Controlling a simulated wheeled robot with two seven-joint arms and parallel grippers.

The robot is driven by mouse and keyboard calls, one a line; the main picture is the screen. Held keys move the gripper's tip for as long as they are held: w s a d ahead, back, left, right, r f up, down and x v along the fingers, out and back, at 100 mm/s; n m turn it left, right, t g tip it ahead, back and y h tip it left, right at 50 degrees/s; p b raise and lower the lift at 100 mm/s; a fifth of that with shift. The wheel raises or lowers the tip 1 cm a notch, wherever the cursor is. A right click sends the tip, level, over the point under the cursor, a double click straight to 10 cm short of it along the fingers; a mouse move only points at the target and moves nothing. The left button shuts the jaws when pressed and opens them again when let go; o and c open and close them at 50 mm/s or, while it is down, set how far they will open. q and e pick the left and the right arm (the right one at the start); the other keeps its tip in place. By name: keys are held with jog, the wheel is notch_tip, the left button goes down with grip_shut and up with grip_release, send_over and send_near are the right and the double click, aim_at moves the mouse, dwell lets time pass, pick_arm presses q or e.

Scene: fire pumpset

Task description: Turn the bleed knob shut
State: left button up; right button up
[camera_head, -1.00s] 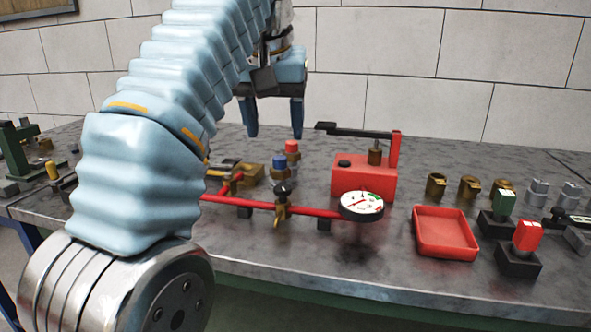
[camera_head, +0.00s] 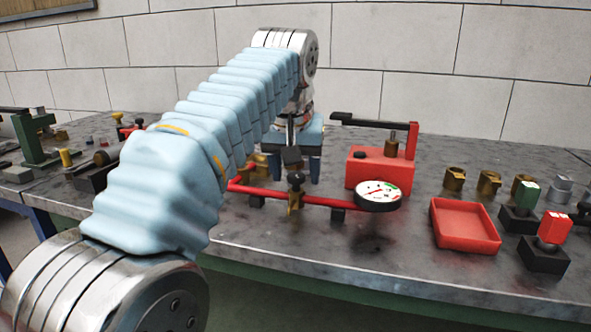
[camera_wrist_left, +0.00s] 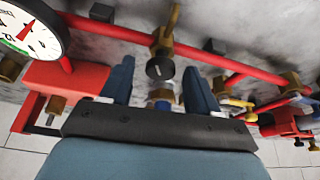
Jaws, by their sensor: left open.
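A black knob (camera_head: 296,180) sits on a brass valve (camera_head: 295,200) on the red pipe (camera_head: 325,201), left of the round gauge (camera_head: 378,195). I take it for the bleed knob. My left gripper (camera_head: 294,174) is open, fingers pointing down, close behind the knob in the head view. In the left wrist view the knob (camera_wrist_left: 160,69) shows between the two blue fingertips (camera_wrist_left: 158,72), with a gap on each side and no contact visible. A blue-and-brass part (camera_wrist_left: 162,96) shows deeper between the fingers. My right gripper is not in view.
A red hand pump (camera_head: 380,168) with a black lever stands behind the gauge. A red tray (camera_head: 465,227), brass fittings (camera_head: 488,182) and two switch-like blocks (camera_head: 545,245) lie to the right. The bench front (camera_head: 330,245) is clear.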

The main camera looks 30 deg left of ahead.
pick_arm(q)
jog(key=shift+c, duration=0.2)
jog(key=c, duration=1)
jog(key=shift+f+m+b, duration=0.1)
jog(key=shift+m+b, duration=0.4)
jog(key=shift+b, duration=0.05)
jog(key=shift+a+m+h+b, duration=0.15)
jog(key=shift+m+h+b, duration=0.3)
jog(key=shift+m, duration=0.25)
jog(key=shift+m+h, duration=0.35)
jog(key=shift+m, duration=0.35)
jog(key=shift+a+m+h, duration=0.1)
jog(key=shift+m+h, duration=0.3)
jog(key=shift+m, duration=0.6)
jog(key=o, duration=1)
